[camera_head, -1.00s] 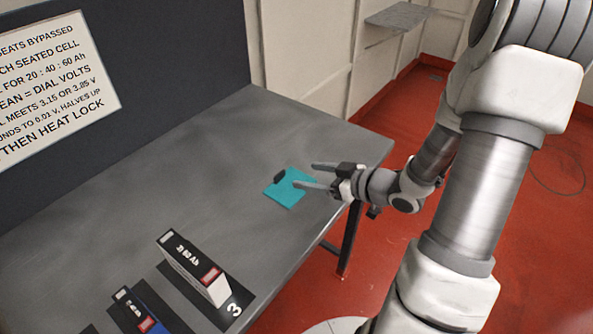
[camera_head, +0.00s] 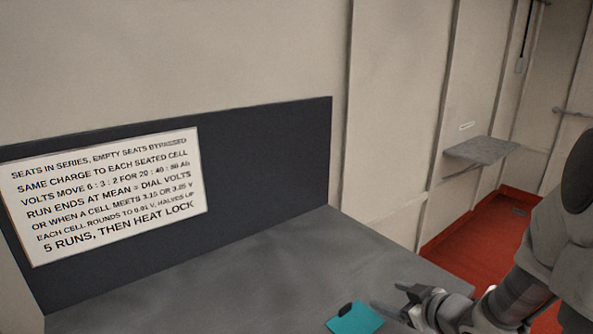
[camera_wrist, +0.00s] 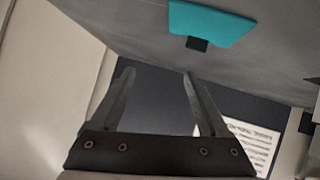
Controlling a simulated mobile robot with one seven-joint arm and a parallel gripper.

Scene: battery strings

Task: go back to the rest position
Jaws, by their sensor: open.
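My gripper (camera_head: 390,306) is at the lower right of the head view, close to a teal flat piece (camera_head: 354,319) with a small black block on its edge. The piece lies on the grey table. In the wrist view my gripper (camera_wrist: 158,75) has its two fingers spread with nothing between them. The teal piece (camera_wrist: 212,22) shows beyond the fingertips at the top of that view, apart from them.
The grey table (camera_head: 275,262) has a dark back panel (camera_head: 270,160) with a white printed sign (camera_head: 105,195). A small grey wall shelf (camera_head: 483,150) hangs at the right above red floor (camera_head: 470,232).

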